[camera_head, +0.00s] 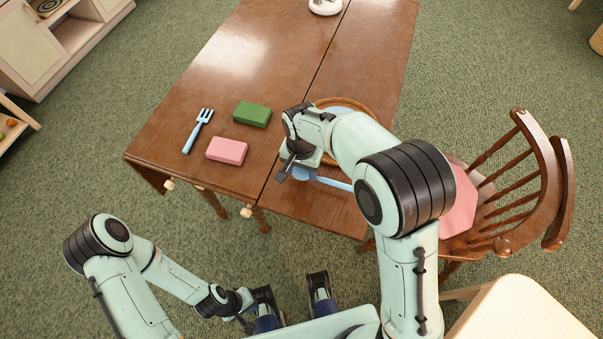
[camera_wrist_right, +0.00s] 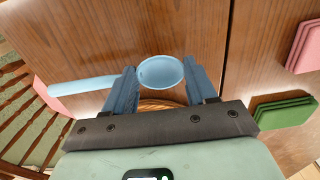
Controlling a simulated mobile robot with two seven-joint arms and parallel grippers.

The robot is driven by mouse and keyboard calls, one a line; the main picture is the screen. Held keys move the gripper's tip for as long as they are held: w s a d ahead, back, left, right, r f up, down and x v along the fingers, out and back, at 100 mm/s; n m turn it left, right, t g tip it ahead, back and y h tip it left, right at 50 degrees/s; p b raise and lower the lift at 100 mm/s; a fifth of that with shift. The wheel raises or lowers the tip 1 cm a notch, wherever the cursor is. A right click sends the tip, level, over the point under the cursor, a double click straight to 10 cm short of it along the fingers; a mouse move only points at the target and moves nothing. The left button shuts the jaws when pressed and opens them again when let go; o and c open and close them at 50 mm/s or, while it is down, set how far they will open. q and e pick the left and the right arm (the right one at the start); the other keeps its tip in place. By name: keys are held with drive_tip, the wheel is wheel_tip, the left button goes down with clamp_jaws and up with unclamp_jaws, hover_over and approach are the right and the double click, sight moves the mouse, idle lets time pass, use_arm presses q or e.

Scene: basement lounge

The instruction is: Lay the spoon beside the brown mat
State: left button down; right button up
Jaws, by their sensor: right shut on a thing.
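The light blue spoon (camera_head: 335,183) is at the front of the table's right part, its handle pointing right. In the right wrist view its bowl (camera_wrist_right: 160,72) is between the fingers of my right gripper (camera_wrist_right: 161,84), which is shut on it. I cannot tell whether the spoon touches the table. In the head view my right gripper (camera_head: 300,170) partly covers the bowl. The round brown woven mat (camera_head: 347,102) lies just behind it, mostly hidden by my right arm; its rim also shows in the right wrist view (camera_wrist_right: 160,103). My left gripper (camera_head: 291,296) is open and empty, off the table's front.
On the wooden table (camera_head: 265,40) lie a blue fork (camera_head: 198,130), a pink block (camera_head: 227,150) and a green block (camera_head: 252,114). A white object (camera_head: 325,6) stands at the far end. A wooden chair (camera_head: 520,190) with a pink cushion is at the right.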

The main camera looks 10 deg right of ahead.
sight(301, 174)
drive_tip(key=shift+f, duration=1.4)
drive_tip(key=shift+f, duration=0.1)
drive_tip(key=o, duration=1)
drive_tip(key=shift+o, duration=0.2)
wheel_tip(301, 174, up, 12)
drive_tip(key=p, duration=0.2)
